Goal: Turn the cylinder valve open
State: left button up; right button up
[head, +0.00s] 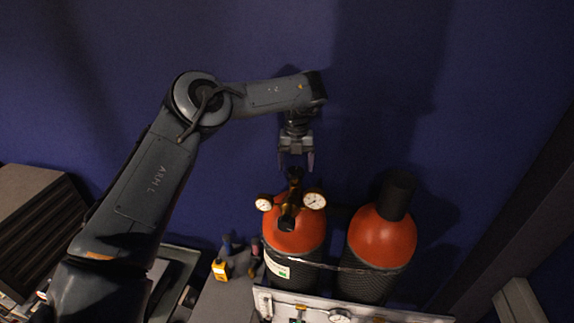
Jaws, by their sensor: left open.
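Two orange-topped gas cylinders stand side by side at the lower middle of the head view. The left cylinder (283,243) carries a dark regulator with two round white gauges, one of them the right gauge (313,200). Its dark valve (295,175) sticks up at the top of the regulator. My left gripper (296,166) hangs over the valve with its fingers pointing down. It is open, with the fingertips near the valve's top; whether they touch it I cannot tell. The right cylinder (380,240) has a black cap. My right gripper does not show.
A strap (335,267) runs across both cylinders. A white panel (360,309) with small gauges stands in front. A yellow device (220,269) and small dark items lie left of the cylinders. A blue wall (400,70) rises behind; a dark beam (520,210) is at right.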

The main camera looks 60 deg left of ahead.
pick_arm(q)
jog(key=shift+f, duration=0.55)
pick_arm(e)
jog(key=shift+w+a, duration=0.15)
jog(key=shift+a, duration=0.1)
pick_arm(q)
jog(key=shift+c, duration=0.4)
jog(key=c, duration=1)
